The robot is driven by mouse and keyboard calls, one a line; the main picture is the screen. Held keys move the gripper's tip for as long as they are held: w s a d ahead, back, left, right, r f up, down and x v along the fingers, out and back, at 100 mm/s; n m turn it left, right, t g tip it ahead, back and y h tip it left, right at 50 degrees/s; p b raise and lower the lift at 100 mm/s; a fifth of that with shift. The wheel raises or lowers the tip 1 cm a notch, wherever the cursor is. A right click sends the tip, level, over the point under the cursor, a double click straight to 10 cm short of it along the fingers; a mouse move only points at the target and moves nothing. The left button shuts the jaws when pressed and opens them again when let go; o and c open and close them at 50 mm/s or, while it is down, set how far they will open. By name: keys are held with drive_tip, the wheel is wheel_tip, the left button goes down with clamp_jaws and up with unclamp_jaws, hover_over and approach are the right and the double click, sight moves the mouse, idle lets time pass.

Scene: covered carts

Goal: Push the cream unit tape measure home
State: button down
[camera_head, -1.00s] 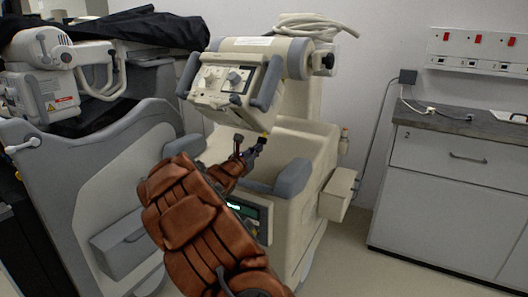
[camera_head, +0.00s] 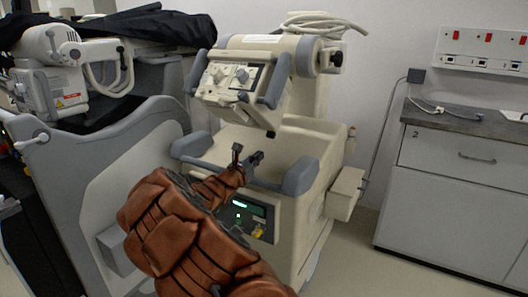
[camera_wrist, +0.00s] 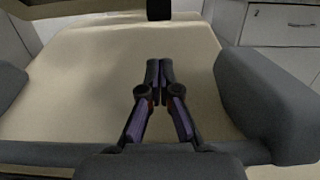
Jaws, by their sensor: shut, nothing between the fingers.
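The cream unit (camera_head: 322,143) stands in the middle of the head view, its tilted control head (camera_head: 232,78) above a cream ledge. What looks like the tape measure's dark end tab (camera_head: 270,134) sits against the head's lower edge. No yellow tape shows beneath it. A dark block, probably the same tab, shows at the top of the wrist view (camera_wrist: 159,9). My gripper (camera_head: 256,156) is shut and empty, below the tab and apart from it, over the ledge. In the wrist view its fingertips (camera_wrist: 159,66) are together, with cream surface beyond them.
A grey handle bar (camera_head: 300,176) with padded ends crosses in front of the ledge. A grey cart (camera_head: 140,165) with a black cover stands close on the left. A cabinet (camera_head: 455,200) is at the right, with open floor before it.

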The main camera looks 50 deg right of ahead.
drive_tip(key=s+a, duration=0.1)
drive_tip(key=a, duration=0.6)
drive_tip(key=shift+f+p, duration=0.35)
drive_tip(key=shift+p, duration=0.05)
drive_tip(key=s+a+r+m+g+y+p, duration=0.2)
drive_tip(key=s+a+r+m+g+p, duration=0.15)
drive_tip(key=s+r+m+p, duration=0.45)
drive_tip(key=s+a+r+m+g+y+p, duration=0.35)
drive_tip(key=s+r+m, duration=0.2)
drive_tip(key=s, duration=0.35)
drive_tip(key=s+a+r+m+t+y+p, duration=0.1)
drive_tip(key=s+a+y+p, duration=0.3)
drive_tip(key=a, duration=0.8)
drive_tip(key=s+a+r+m+t+y+p, duration=0.1)
drive_tip(key=s+a+r+m+y+p, duration=0.1)
drive_tip(key=a+p, duration=0.4)
drive_tip(key=s+a+r+m+t+y+p, duration=0.1)
drive_tip(key=s+a+y+p, duration=0.4)
drive_tip(key=a, duration=1.2)
drive_tip(key=shift+s+a+r+m+y, duration=0.35)
drive_tip(key=shift+s+r+m+y, duration=0.25)
drive_tip(key=shift+m+y, duration=0.4)
